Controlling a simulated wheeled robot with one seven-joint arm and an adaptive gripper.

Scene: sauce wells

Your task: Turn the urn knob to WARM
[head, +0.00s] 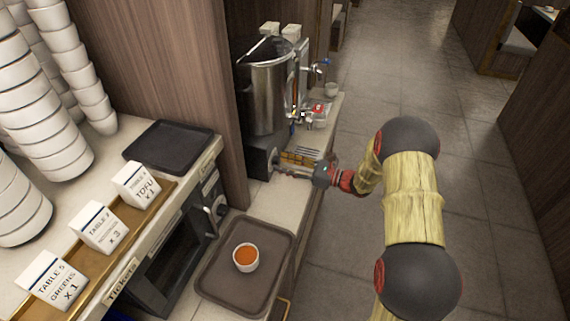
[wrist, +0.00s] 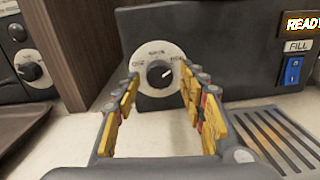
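The urn's knob (wrist: 159,74) is a round black dial on a pale label plate (wrist: 144,56), on the dark front of the urn base (wrist: 218,40). The small label words are blurred; the top one looks like WARM. A light mark on the knob appears to point right of the top. My gripper (wrist: 160,86) is open, its yellow-padded fingers left and right of the knob in the picture; I cannot tell whether they touch it. In the head view my gripper (head: 278,170) is at the urn base, below the steel urn (head: 266,98), and hides the knob.
A lit READY sign (wrist: 302,24) and blue FILL switch (wrist: 292,70) are right of the knob, above a drip grate (wrist: 275,140). Another dial (wrist: 30,70) is at left. A brown tray (head: 218,280) holds a cup of orange sauce (head: 246,257). A wooden partition (head: 228,110) stands beside the urn.

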